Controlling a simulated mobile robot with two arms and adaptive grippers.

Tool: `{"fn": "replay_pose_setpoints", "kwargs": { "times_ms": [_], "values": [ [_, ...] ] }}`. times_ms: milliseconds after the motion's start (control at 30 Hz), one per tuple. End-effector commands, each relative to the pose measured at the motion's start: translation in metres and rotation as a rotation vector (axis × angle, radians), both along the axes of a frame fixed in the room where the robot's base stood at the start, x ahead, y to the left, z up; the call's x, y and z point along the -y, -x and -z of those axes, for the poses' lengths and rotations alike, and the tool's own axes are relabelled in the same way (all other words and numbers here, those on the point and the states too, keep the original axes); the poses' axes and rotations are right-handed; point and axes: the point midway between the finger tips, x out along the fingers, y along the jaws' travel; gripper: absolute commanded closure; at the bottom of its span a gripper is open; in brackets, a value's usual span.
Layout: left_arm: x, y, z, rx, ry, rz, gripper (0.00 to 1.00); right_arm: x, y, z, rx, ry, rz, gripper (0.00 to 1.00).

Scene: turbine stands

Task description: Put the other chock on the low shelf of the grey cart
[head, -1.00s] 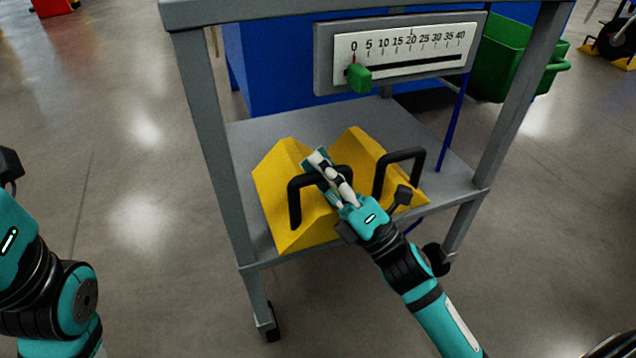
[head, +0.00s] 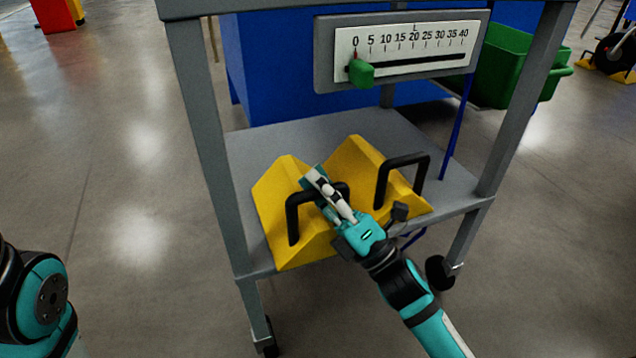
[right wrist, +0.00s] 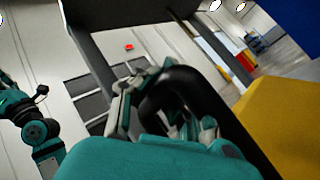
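Two yellow wedge chocks with black handles are at the low shelf (head: 310,130) of the grey cart. The right chock (head: 352,165) sits on the shelf. The left chock (head: 275,190) is beside it, its lower end at the shelf's front edge; I cannot tell if it rests fully. My right gripper (head: 318,182) is shut on the left chock's black handle (head: 292,222). In the right wrist view, the handle (right wrist: 185,78) shows between the fingers of the gripper (right wrist: 165,120).
A scale with a green slider (head: 361,73) hangs under the cart's upper level. Grey cart legs (head: 205,130) stand on both sides of the shelf opening. A green bin (head: 505,70) and a blue cabinet (head: 290,60) are behind. The floor left of the cart is clear.

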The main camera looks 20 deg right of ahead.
Motion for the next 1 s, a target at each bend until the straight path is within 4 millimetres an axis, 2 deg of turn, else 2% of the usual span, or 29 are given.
{"fn": "replay_pose_setpoints", "kwargs": {
  "times_ms": [133,367,700,867,1000],
  "values": [
    [0.000,0.002,0.001,0.005,0.000,-0.001,0.71,0.000,0.001,0.002,0.006,-0.001,0.000,1.00],
    [0.000,0.003,-0.001,0.010,0.000,0.000,0.71,0.000,0.000,0.003,0.000,0.000,0.000,0.71],
    [0.000,0.003,-0.004,0.011,0.000,0.001,0.71,0.000,0.000,-0.002,0.000,0.000,0.000,0.71],
    [0.000,-0.002,-0.003,-0.007,0.003,0.002,0.71,0.012,0.016,0.015,-0.007,-0.002,0.002,0.71],
    [-0.001,-0.005,-0.003,-0.019,0.007,0.005,0.71,0.026,0.037,0.033,-0.008,-0.002,0.002,0.71]
  ]
}}
